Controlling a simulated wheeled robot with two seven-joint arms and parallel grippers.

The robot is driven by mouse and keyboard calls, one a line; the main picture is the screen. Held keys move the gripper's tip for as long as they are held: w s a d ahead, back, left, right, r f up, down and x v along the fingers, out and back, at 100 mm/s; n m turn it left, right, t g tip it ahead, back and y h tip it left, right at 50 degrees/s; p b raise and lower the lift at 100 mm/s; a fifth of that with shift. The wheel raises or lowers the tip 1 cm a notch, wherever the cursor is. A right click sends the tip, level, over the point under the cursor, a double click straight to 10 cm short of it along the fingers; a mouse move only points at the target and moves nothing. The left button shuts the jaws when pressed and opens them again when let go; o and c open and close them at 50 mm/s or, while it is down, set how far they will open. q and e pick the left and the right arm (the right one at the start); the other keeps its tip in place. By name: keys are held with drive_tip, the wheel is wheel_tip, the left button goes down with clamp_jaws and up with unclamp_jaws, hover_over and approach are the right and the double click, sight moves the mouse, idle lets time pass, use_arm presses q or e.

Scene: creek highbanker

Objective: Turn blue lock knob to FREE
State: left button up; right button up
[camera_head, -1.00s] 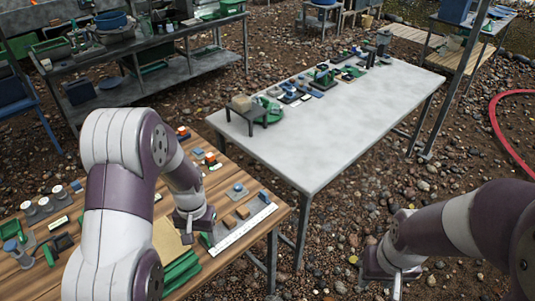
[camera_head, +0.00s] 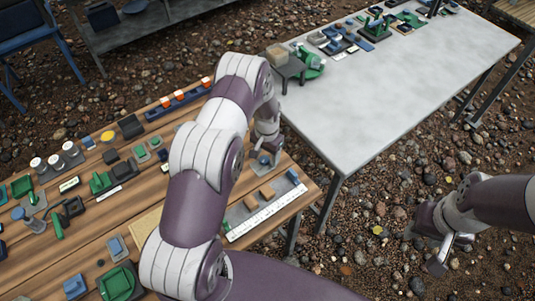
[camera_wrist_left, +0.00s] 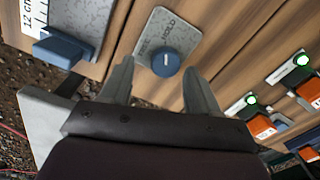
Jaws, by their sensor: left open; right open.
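The blue lock knob (camera_wrist_left: 166,64) is round with a short white pointer line and sits on a grey plate (camera_wrist_left: 154,30). The pointer line runs roughly toward the lettering. My left gripper (camera_wrist_left: 160,72) is open, its two fingers to either side of the knob in the left wrist view; I cannot tell whether they touch it. In the head view the left gripper (camera_head: 264,152) is over the wooden bench's far right part. My right gripper (camera_head: 438,250) is open and empty over the gravel.
The wooden bench (camera_head: 95,225) holds several small fixtures. A blue block (camera_wrist_left: 62,50) by a white ruler lies left of the plate in the wrist view. Orange switches with green lights (camera_wrist_left: 302,60) stand at right. A grey table (camera_head: 370,100) is beyond.

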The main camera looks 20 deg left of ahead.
use_arm(q)
drive_tip(key=shift+s+a+f, duration=0.2)
drive_tip(key=shift+a+f, duration=0.2)
drive_tip(key=shift+s+a+f, duration=0.1)
drive_tip(key=shift+s, duration=0.05)
drive_tip(key=shift+d+f, duration=0.1)
drive_tip(key=shift+d, duration=0.2)
drive_tip(key=shift+a, duration=0.2)
drive_tip(key=c, duration=1)
drive_tip(key=shift+c, duration=0.2)
use_arm(e)
drive_tip(key=shift+s+a+r, duration=0.15)
drive_tip(key=shift+s+a, duration=0.25)
